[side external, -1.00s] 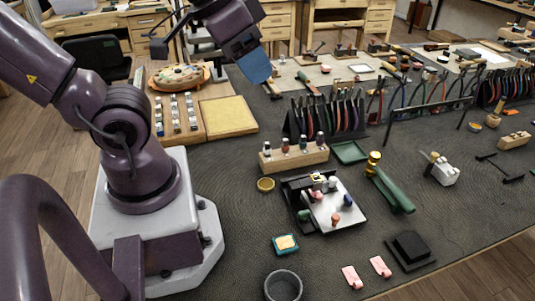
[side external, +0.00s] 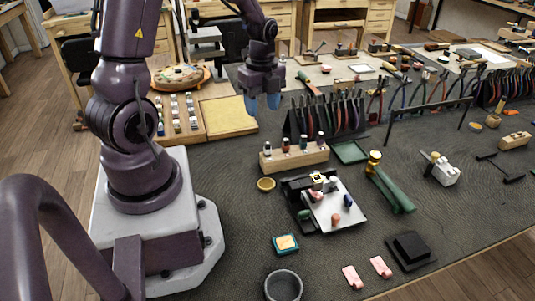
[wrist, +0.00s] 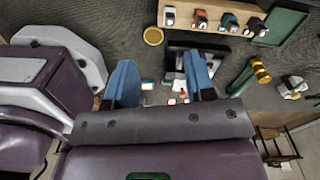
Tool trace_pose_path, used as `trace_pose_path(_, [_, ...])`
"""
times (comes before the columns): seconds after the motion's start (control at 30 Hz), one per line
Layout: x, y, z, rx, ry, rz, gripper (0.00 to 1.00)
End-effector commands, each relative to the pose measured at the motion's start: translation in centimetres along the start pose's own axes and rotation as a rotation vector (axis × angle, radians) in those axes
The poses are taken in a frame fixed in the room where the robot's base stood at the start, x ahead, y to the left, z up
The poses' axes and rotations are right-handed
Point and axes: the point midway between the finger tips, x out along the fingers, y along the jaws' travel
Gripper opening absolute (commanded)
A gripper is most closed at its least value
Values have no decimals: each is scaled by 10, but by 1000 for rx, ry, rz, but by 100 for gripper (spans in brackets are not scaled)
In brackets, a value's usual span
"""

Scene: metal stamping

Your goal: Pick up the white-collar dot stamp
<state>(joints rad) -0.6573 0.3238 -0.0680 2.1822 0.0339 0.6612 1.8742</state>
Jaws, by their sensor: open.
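A wooden block (side external: 291,160) holds a row of several small stamps, and it also shows at the top of the wrist view (wrist: 212,24). The leftmost stamp (wrist: 170,15) shows a whitish part in the wrist view; I cannot tell for sure that it is the white-collar dot stamp. In the side view it is the leftmost stamp (side external: 267,149). My gripper (side external: 262,104) is open and empty, blue fingers pointing down, above and behind the block. In the wrist view its fingers (wrist: 162,78) are wide apart, with nothing between them.
In front of the block is a black-edged tray (side external: 350,219) with several small pieces. A green tray (side external: 350,152) lies right of the block, a yellow dish (side external: 265,184) front left. A rack of pliers (side external: 326,118) stands behind.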

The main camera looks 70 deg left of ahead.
Motion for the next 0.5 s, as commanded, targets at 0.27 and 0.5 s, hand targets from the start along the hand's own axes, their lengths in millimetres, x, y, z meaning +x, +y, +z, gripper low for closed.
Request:
trace_pose_path(0.27, [4, -5, 1, 261, -11, -20, 49])
trace_pose_path(0.5, [47, -5, 0, 265, -9, -16, 49])
